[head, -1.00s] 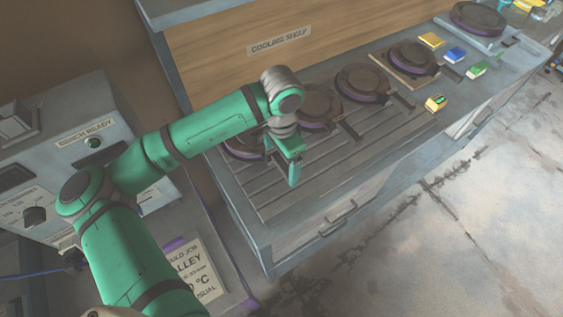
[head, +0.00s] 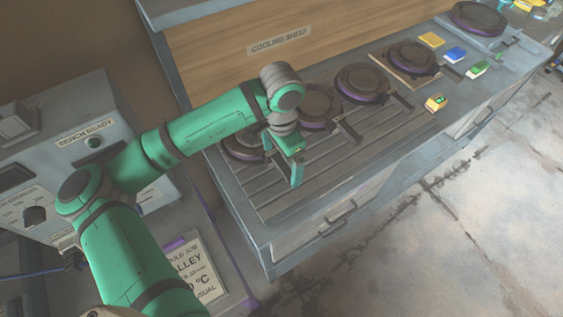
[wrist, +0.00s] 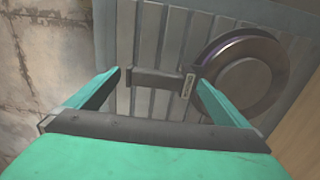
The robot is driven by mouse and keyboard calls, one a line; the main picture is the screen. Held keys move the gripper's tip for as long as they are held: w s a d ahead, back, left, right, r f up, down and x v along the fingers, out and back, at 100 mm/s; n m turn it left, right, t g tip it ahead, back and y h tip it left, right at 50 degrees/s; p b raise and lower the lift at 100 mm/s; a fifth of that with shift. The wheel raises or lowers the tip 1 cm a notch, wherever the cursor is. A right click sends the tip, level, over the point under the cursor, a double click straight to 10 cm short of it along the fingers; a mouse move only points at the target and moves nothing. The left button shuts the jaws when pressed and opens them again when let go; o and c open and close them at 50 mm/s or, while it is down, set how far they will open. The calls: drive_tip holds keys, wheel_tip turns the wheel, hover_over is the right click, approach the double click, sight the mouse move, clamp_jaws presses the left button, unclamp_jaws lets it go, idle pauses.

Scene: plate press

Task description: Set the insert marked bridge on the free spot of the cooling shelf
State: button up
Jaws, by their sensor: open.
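My gripper (head: 283,160) is open and empty over the left end of the slatted cooling shelf (head: 330,178). The leftmost round dark insert (head: 240,148) is partly hidden behind my arm and gripper. In the wrist view, a round insert (wrist: 250,80) lies on the slats at the right. Its dark handle (wrist: 155,78) stretches left across the space between my fingertips, with a small pale tag near the disc. Two more inserts (head: 320,102) (head: 360,84) stand farther right on the shelf. I cannot read a bridge mark on any insert.
Another insert (head: 412,56) sits on a wooden board, and one more (head: 478,18) on a plate at the far right. Small yellow (head: 431,40), blue (head: 455,54) and green (head: 477,69) blocks and a yellow device (head: 436,103) lie nearby. A wooden back panel (head: 220,55) rises behind.

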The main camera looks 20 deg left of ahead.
wheel_tip(320, 180, up, 10)
drive_tip(key=shift+r, duration=0.2)
idle(0.9)
